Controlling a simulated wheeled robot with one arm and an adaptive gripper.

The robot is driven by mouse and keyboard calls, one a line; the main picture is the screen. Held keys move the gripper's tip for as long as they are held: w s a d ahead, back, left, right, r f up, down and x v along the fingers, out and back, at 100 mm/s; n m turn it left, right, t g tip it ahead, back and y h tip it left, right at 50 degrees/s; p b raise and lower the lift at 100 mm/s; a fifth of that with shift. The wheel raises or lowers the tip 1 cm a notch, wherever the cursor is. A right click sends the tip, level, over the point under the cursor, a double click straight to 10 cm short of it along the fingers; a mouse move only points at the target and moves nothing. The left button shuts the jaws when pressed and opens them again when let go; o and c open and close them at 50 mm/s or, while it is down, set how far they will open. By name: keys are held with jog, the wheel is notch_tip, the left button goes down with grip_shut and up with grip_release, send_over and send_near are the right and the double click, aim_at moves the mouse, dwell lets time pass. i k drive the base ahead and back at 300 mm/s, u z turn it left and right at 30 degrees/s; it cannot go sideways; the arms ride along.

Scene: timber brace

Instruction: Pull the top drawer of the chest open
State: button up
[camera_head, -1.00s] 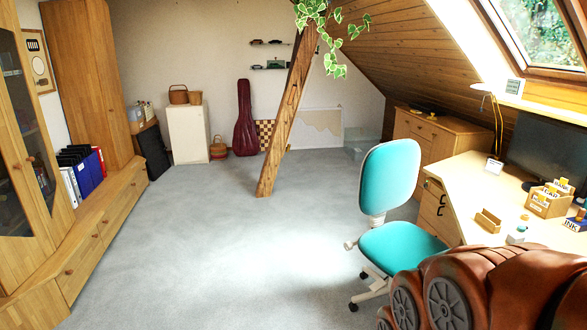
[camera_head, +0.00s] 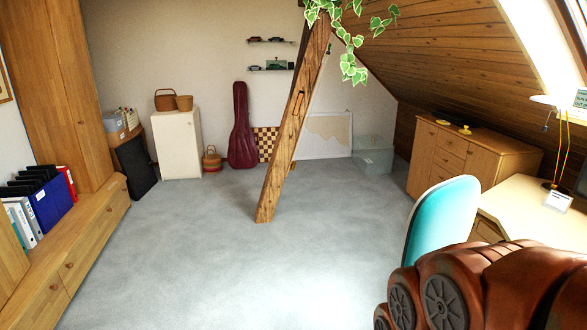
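The wooden chest (camera_head: 492,154) stands at the back right, under the sloping timber ceiling, beyond the desk. Its front has a column of drawers with small dark knobs, with door panels to either side. The top drawer (camera_head: 453,141) looks shut. The lower right of the chest is partly hidden by the chair and the desk. Small yellow items rest on top of it. My gripper is not in view; brown rounded parts of my own body fill the bottom right corner.
A slanted timber brace (camera_head: 289,145) stands in the middle of the floor. A turquoise chair (camera_head: 439,226) and a desk (camera_head: 535,217) are at the right. A low wooden cabinet (camera_head: 85,239) runs along the left. The grey carpet (camera_head: 215,255) between is clear.

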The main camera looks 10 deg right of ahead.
aim_at(457, 146)
jog(key=i, duration=4.5)
jog(key=z, duration=2.65)
jog(key=i, duration=2.5)
jog(key=u, duration=2.3)
